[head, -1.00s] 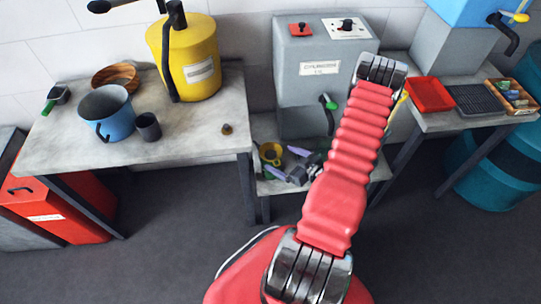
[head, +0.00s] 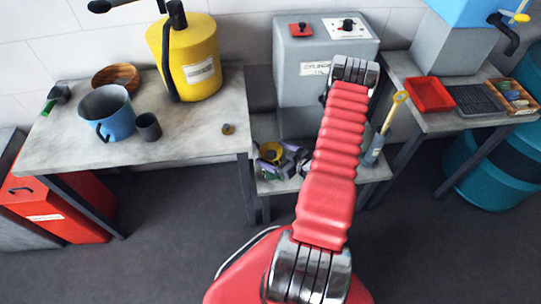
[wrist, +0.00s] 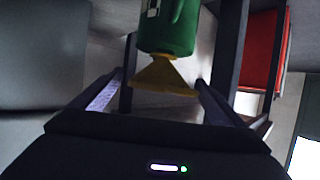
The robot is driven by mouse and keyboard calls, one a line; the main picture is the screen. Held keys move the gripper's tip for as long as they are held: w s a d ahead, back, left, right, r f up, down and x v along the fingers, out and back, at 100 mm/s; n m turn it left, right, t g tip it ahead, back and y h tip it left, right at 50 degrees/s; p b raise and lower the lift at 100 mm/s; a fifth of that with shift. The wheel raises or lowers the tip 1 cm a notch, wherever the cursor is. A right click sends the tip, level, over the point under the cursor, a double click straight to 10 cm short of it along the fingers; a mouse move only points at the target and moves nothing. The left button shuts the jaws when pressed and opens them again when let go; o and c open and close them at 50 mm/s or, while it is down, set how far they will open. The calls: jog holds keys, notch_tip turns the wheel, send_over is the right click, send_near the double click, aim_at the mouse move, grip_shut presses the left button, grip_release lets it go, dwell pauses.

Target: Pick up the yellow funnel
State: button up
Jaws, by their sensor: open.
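In the wrist view my gripper (wrist: 160,80) is open, one finger at each side. A yellow flared piece (wrist: 160,76), which looks like the funnel, shows between the fingers with a green body above it. I cannot tell whether the fingers touch it.
The left table (head: 190,140) holds a blue pot (head: 117,119), a dark cup (head: 148,126) and a yellow canister (head: 196,70). A yellow-handled tool (head: 385,125) stands at the shelf's right. The right table holds a red tray (head: 429,95).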

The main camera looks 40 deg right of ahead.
aim_at(273, 158)
jog(key=shift+w, duration=0.2)
jog(key=shift+c, duration=0.6)
jog(key=c, duration=1)
jog(key=shift+c, duration=0.2)
jog(key=shift+r, duration=0.15)
notch_tip(273, 158, up, 10)
dwell(0.7)
jog(key=shift+r, duration=1.3)
